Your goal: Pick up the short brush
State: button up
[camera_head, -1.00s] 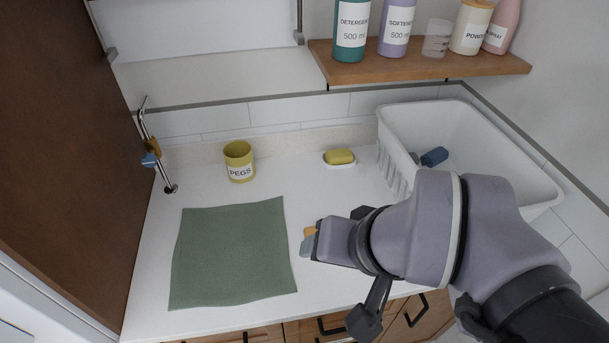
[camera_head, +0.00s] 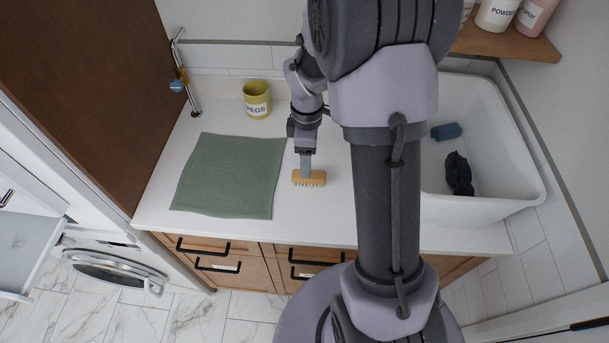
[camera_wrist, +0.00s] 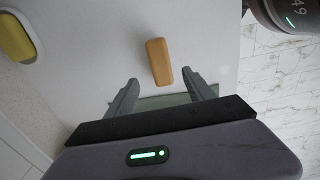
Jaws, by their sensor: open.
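The short brush (camera_head: 309,178) has a wooden back and pale bristles. It lies on the white counter, just right of the green mat, in the head view. In the wrist view the brush (camera_wrist: 159,62) shows its plain wooden back, ahead of and between my two fingers. My gripper (camera_head: 306,170) points down over the brush in the head view. In the wrist view my gripper (camera_wrist: 165,90) is open, with a finger to each side and nothing held. I cannot tell how high the fingertips are above the counter.
A green mat (camera_head: 229,176) lies left of the brush. The yellow pegs cup (camera_head: 257,99) stands behind. A white basin (camera_head: 485,205) at right holds a blue item (camera_head: 446,131) and a dark item (camera_head: 458,174).

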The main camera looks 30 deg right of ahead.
notch_tip(320, 180, down, 3)
jog(key=shift+r, duration=0.2)
jog(key=f+b, duration=0.2)
jog(key=f, duration=0.3)
jog(key=shift+s+d+f+b, duration=0.2)
jog(key=shift+s+b, duration=0.1)
jog(key=shift+b, duration=0.1)
jog(key=shift+w+r, duration=0.1)
jog(key=shift+r, duration=0.05)
grip_shut()
